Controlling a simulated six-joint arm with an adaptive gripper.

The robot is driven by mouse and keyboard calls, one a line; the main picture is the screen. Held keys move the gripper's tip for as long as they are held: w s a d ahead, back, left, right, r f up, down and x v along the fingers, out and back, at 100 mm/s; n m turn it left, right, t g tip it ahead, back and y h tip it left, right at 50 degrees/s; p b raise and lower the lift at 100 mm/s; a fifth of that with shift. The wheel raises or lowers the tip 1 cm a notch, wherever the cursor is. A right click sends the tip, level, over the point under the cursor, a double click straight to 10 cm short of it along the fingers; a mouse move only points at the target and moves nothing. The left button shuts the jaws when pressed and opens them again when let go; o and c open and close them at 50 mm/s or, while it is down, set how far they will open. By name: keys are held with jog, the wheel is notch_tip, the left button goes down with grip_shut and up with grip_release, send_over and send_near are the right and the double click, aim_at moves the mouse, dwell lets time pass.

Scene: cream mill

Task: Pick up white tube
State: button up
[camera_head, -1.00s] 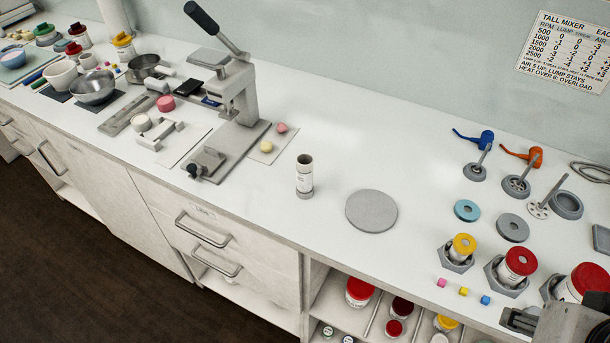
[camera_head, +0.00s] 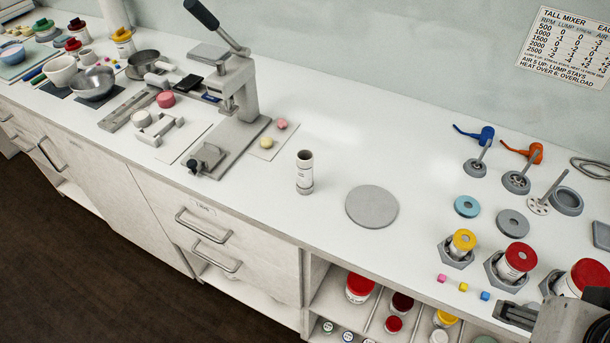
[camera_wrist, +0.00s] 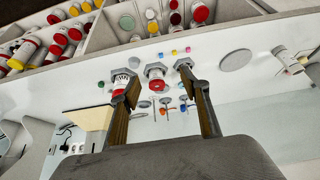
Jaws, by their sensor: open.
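The white tube (camera_head: 304,172), a pale upright cylinder with an open dark top and small print, stands on the counter left of the grey disc. In the wrist view it seems to be the pale cylinder (camera_wrist: 288,60) at the right, beyond the disc. My gripper (camera_head: 515,314) is at the bottom right of the head view, well to the right of the tube. In the wrist view its two fingers (camera_wrist: 160,80) are spread apart with nothing held between them, above the red-lidded jars.
The grey disc (camera_head: 372,206) lies between the tube and the jars. A yellow-topped jar (camera_head: 462,244) and a red-topped jar (camera_head: 517,262) stand in hexagonal holders near my gripper. A lever press (camera_head: 235,110) stands left of the tube. The counter around the tube is clear.

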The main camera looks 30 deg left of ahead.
aim_at(307, 163)
jog(key=w+a+f+n+t+y, duration=0.1)
jog(key=w+a+f+t+y, duration=0.1)
jog(key=w+a, duration=0.8)
jog(key=w+a+f+n+t+y, duration=0.2)
jog(key=w+a+t+y, duration=0.1)
jog(key=w+a, duration=0.75)
jog(key=w+a+f+n+t+y, duration=0.1)
jog(key=a+f+t, duration=0.15)
jog(key=a, duration=0.85)
jog(key=shift+s+a+f+n+t+y, duration=0.3)
jog(key=shift+s+a+f+n+y, duration=0.25)
jog(key=shift+s+a, duration=0.65)
jog(key=shift+s+a+f+n+t+y, duration=0.35)
jog(key=shift+s+a+f+y, duration=0.45)
jog(key=shift+a, duration=0.65)
jog(key=shift+s+a+f+n+t+y, duration=0.35)
jog(key=shift+s+a+f+y, duration=0.2)
jog(key=shift+s+a, duration=0.7)
jog(key=shift+w+a, duration=0.1)
jog(key=shift+x, duration=1.35)
